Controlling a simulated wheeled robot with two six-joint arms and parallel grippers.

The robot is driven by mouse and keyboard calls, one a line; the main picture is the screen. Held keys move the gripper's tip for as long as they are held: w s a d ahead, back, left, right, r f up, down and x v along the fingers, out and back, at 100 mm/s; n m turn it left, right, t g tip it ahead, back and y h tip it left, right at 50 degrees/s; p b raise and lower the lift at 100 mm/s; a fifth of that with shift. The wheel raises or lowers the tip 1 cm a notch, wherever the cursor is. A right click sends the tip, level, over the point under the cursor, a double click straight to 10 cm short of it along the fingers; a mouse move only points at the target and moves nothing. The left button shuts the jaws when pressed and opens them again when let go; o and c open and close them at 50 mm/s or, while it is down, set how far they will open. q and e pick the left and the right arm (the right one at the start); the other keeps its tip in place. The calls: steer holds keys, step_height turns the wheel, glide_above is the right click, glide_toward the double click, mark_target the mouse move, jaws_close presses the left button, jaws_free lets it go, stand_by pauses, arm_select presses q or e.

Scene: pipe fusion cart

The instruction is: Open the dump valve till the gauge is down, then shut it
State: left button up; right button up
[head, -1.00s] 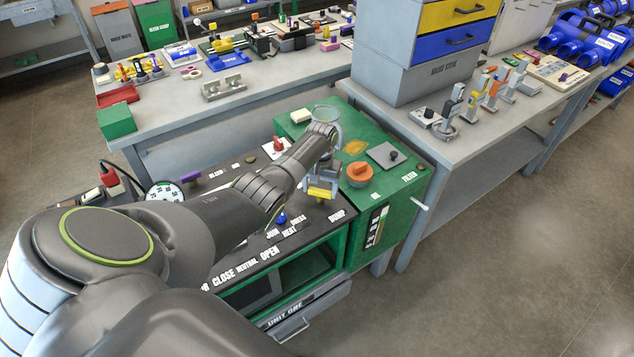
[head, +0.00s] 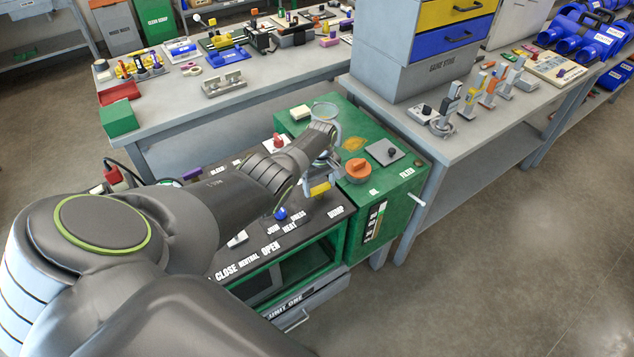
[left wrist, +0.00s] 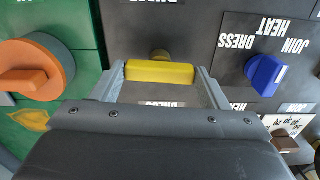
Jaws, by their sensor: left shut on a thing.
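The dump valve's yellow handle (left wrist: 160,72) is a short bar on a dark panel, under the upside-down label at the top of the left wrist view. My left gripper (left wrist: 162,76) is shut on it, one finger at each end of the bar. In the head view the yellow handle (head: 320,188) shows at my left gripper (head: 318,183), above the DUMP label (head: 336,212). The pressure gauge is hidden behind my left arm in the head view. My right gripper is not in view.
An orange knob (head: 359,172) stands on the green box beside the valve; it also shows in the left wrist view (left wrist: 35,70). A blue knob (left wrist: 265,75) sits on the other side. A red-handled control (head: 279,142) is behind my arm.

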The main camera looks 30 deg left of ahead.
mark_target(319, 186)
arm_select(q)
steer(key=shift+w+a+r+n, duration=0.25)
steer(key=shift+w+r+n, duration=0.05)
steer(key=shift+n, duration=0.2)
steer(key=o, duration=0.6)
steer(key=shift+o, duration=1.9)
steer(key=shift+f, duration=0.3)
steer(key=shift+s, duration=0.1)
steer(key=shift+d+r, duration=0.1)
steer(key=shift+r, duration=0.2)
step_height(319, 186, up, 6)
steer(key=p, duration=0.3)
step_height(319, 186, up, 11)
steer(key=shift+a, duration=0.2)
